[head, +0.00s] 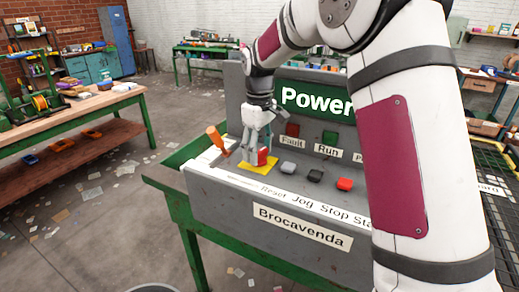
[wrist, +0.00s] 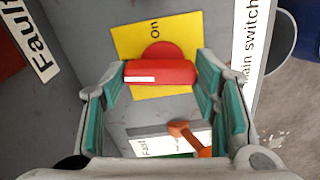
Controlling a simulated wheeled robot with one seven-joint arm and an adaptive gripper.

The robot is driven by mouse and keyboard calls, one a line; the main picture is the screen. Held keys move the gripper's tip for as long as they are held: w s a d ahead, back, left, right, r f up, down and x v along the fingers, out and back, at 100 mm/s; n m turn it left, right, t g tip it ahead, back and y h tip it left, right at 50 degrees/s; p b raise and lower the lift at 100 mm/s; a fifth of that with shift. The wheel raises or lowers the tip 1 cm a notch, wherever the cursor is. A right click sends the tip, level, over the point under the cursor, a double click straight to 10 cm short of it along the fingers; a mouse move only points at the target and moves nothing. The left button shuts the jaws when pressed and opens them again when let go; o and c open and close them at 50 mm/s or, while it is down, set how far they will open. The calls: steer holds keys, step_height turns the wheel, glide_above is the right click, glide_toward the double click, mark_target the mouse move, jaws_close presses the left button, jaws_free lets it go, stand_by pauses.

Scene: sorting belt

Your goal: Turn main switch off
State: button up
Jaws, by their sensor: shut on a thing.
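The main switch is a red knob (wrist: 165,71) on a yellow plate (wrist: 125,40). In the wrist view its grip bar lies across the picture, with a white mark on the bar's left half. The word "On" stands on the plate above the knob. My gripper (wrist: 160,75) has its teal-padded fingers at the two ends of the bar, shut on it. In the head view my gripper (head: 258,138) points down at the red knob (head: 263,156) at the left of the grey console (head: 215,195). The fingers partly hide the knob there.
An orange-handled lever (head: 214,136) stands close left of my gripper; it also shows in the wrist view (wrist: 183,130). Grey, black and red buttons (head: 345,184) lie to the right. The upright panel with "Fault" and "Run" lamps (head: 329,137) rises behind.

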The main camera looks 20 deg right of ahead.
mark_target(259, 151)
steer(key=shift+n, duration=1.1)
steer(key=o, duration=1.2)
steer(key=shift+c, duration=0.2)
steer(key=shift+r, duration=0.1)
step_height(259, 151, up, 12)
